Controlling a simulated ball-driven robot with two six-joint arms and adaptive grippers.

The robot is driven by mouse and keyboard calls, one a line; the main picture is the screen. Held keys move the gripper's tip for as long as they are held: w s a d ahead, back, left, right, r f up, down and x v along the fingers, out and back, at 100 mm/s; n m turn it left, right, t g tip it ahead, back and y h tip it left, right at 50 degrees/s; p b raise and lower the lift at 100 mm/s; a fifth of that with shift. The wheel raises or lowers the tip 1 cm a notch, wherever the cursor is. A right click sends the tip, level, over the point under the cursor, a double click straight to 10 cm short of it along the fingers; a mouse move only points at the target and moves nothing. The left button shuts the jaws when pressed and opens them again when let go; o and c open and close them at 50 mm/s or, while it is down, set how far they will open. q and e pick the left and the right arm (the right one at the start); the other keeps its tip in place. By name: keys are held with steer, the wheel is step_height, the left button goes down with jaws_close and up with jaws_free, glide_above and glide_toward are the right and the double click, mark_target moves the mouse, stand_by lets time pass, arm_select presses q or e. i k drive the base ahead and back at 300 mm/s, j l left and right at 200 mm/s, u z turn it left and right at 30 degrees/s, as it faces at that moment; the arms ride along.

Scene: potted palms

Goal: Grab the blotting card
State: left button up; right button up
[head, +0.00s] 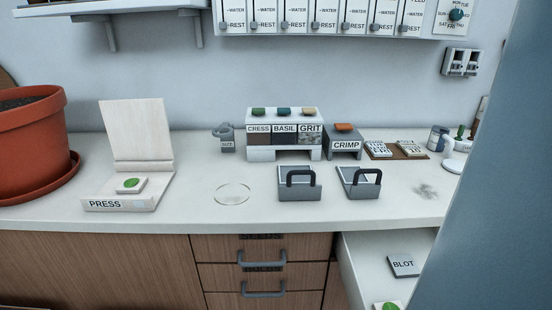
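A dark grey card or block with a pale label reading BLOT (403,265) lies on a white surface (362,258) that looks like the inside of a pulled-out drawer or tray. It is below the counter at the lower right. Its right end comes close to the edge of a large blue-grey shape, which may hide a little of it. Neither of my grippers shows in the head view.
The blue-grey shape (490,190) blocks the right side; I cannot tell what it is. The counter (225,212) holds a PRESS stand (140,115), grey handled scoops or trays (300,190), a CRIMP block (345,146) and a large terracotta pot (30,140).

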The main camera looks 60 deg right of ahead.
mark_target(402, 267)
steer(key=l+z, duration=0.1)
steer(key=z, duration=0.35)
steer(key=i+z, duration=0.1)
steer(key=z, duration=0.35)
steer(key=i+l+z, duration=0.1)
steer(key=z, duration=0.85)
steer(key=i+z, duration=0.15)
steer(key=z, duration=0.3)
